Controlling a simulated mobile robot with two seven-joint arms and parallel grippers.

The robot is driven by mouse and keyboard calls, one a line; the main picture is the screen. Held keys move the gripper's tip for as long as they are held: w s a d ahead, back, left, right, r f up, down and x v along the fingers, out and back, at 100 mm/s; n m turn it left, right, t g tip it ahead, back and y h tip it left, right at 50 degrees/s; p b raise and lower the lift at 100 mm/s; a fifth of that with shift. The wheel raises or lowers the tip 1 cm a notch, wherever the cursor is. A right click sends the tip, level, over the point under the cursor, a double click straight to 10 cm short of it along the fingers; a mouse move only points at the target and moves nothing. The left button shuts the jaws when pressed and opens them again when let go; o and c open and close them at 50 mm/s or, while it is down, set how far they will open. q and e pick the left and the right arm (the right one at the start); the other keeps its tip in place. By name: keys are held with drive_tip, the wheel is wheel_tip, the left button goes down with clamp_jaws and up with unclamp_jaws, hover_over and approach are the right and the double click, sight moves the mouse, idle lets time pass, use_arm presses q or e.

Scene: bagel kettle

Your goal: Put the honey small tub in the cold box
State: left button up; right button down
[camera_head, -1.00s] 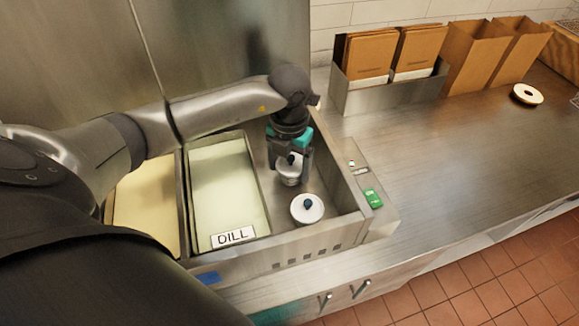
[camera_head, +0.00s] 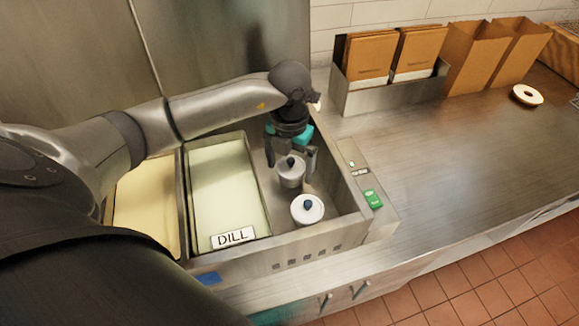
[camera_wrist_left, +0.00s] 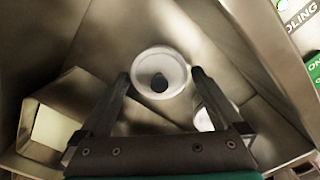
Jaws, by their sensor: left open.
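A small metal tub (camera_head: 291,175) with a pale lid and dark knob stands upright in the right compartment of the cold box (camera_head: 352,226). A second, similar tub (camera_head: 307,211) stands in front of it. No label shows on either, so I cannot tell which holds honey. My left gripper (camera_head: 291,163) is open above the rear tub, pointing down. In the left wrist view, that tub (camera_wrist_left: 160,75) sits between the spread fingers (camera_wrist_left: 160,82), with gaps at both sides. My right gripper is not in view.
A pan of pale spread labelled DILL (camera_head: 222,185) and a yellowish pan (camera_head: 146,203) fill the box's left side. The box wall carries a green switch (camera_head: 373,198). Paper bags (camera_head: 480,52) and a bagel (camera_head: 526,94) are on the counter, whose middle is clear.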

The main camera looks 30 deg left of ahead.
use_arm(q)
wheel_tip(320, 180, up, 11)
drive_tip(key=shift+f, duration=0.1)
idle(0.4)
